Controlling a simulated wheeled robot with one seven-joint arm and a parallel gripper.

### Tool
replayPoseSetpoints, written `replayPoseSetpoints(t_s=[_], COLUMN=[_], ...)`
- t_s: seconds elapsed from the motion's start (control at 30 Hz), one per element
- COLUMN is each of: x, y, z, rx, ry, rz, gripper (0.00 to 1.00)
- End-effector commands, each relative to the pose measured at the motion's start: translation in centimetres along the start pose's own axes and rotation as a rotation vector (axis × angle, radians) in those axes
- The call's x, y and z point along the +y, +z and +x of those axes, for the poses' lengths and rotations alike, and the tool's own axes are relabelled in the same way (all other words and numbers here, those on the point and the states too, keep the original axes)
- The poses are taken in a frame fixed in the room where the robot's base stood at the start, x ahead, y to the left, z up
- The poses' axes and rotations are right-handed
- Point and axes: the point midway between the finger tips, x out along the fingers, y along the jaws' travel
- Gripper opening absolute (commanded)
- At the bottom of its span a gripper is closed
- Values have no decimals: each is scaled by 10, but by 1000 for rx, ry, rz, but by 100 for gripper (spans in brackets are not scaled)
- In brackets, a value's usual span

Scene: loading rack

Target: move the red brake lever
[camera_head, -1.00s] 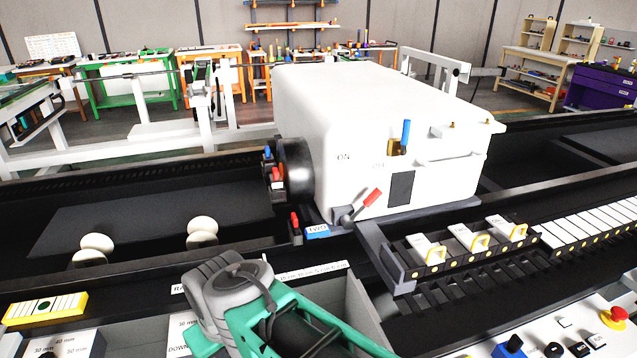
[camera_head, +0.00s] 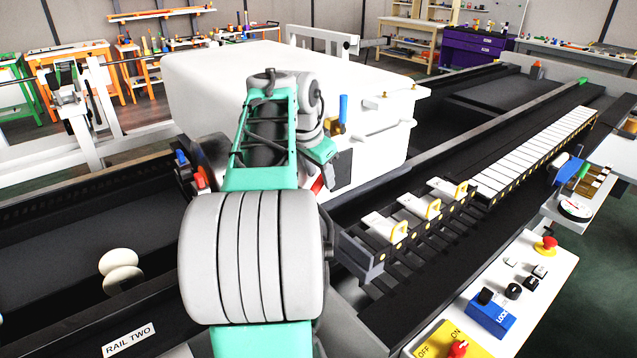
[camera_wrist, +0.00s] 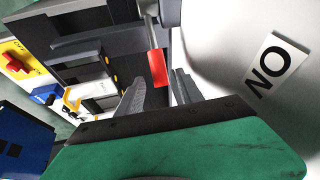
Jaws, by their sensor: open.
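The red brake lever shows in the wrist view as a red grip (camera_wrist: 157,69) on a grey rod. In the head view only a small red part (camera_head: 318,185) shows below my arm, at the lower front of the white housing (camera_head: 395,150). My gripper (camera_wrist: 160,80) is open, with one dark finger on each side of the red grip's near end in the wrist picture. No contact with either finger is visible. In the head view my arm hides most of the lever and my fingertips.
A grey-black rack with white yellow-handled pieces (camera_head: 427,208) stands right of the lever. A control panel with a blue LOCK block (camera_head: 490,313) and red buttons is at the lower right. An ON label (camera_wrist: 272,66) is on the housing beside my gripper.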

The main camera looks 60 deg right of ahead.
Motion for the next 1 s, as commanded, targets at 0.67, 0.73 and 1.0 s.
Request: replayPoseSetpoints(t_s=[0.67, 0.73, 1.0], x=[1, 1, 1], y=[-1, -1, -1], z=[29, 29, 29], rx=[1, 1, 1], ry=[-1, -1, -1], rz=[0, 0, 0], gripper=[26, 21, 0])
